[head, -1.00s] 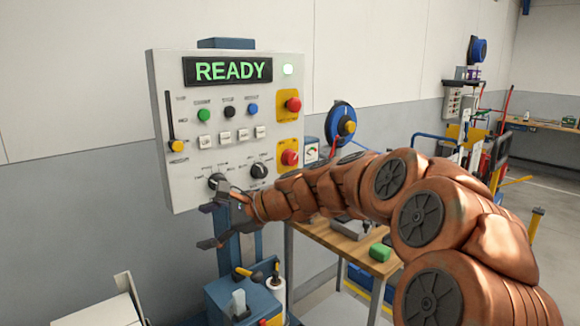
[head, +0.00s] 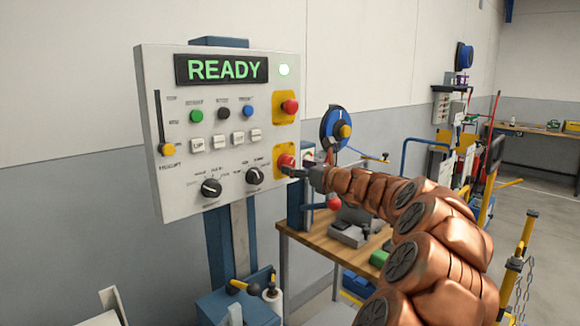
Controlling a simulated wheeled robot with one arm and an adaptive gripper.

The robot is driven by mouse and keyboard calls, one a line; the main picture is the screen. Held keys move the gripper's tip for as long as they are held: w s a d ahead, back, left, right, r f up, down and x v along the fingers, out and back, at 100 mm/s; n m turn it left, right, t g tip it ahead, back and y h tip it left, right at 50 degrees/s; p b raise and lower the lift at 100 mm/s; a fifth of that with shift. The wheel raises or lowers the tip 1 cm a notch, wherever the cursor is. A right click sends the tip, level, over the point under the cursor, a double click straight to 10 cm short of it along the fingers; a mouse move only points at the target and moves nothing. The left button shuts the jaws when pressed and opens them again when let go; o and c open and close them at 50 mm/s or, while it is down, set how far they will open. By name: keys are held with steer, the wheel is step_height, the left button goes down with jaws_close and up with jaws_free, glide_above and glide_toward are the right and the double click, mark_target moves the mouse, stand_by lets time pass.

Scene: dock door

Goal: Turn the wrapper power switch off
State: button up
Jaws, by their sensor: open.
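The grey control panel (head: 222,130) has a lit green READY display (head: 221,69). At its lower right, a red rotary switch (head: 282,159) sits on a yellow plate (head: 254,152). It looks like the power switch, but I cannot read a label on it. My gripper (head: 288,171) is open at the lower right edge of this switch. It covers part of the switch and plate. I cannot tell whether the fingers touch the knob.
A red button (head: 290,106) on a yellow plate is above. Two black dials (head: 211,188) and (head: 255,176) are below left, near coloured buttons and a slider (head: 167,149). A wooden workbench (head: 322,251) stands under my arm.

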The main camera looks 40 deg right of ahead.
steer(key=shift+w, duration=1.25)
steer(key=shift+c, duration=0.3)
steer(key=c, duration=1)
steer(key=shift+a, duration=0.25)
steer(key=shift+c, duration=0.5)
steer(key=shift+d, duration=0.15)
